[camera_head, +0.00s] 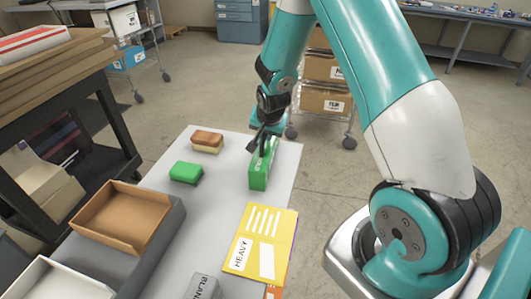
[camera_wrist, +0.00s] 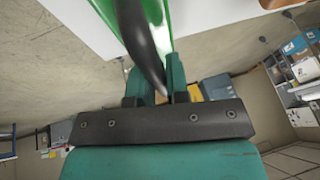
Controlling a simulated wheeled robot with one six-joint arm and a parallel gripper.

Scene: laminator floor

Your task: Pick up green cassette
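The green cassette (camera_head: 259,178), a tall green box with white marks on its side, stands upright near the far right edge of the grey table (camera_head: 222,208). My gripper (camera_head: 257,146) is down at its top, with dark fingers against or beside it. In the wrist view a dark finger (camera_wrist: 143,45) crosses close in front of the green cassette (camera_wrist: 156,14). The other finger is mostly hidden, so I cannot tell whether the fingers press on the cassette. It appears to rest on the table.
A small green block (camera_head: 186,172) and a brown-and-cream block (camera_head: 207,141) lie left of the cassette. A yellow card marked HEAVY (camera_head: 259,238), a grey block (camera_head: 203,288) and a brown tray (camera_head: 125,217) are nearer. A dark shelf (camera_head: 110,118) stands left.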

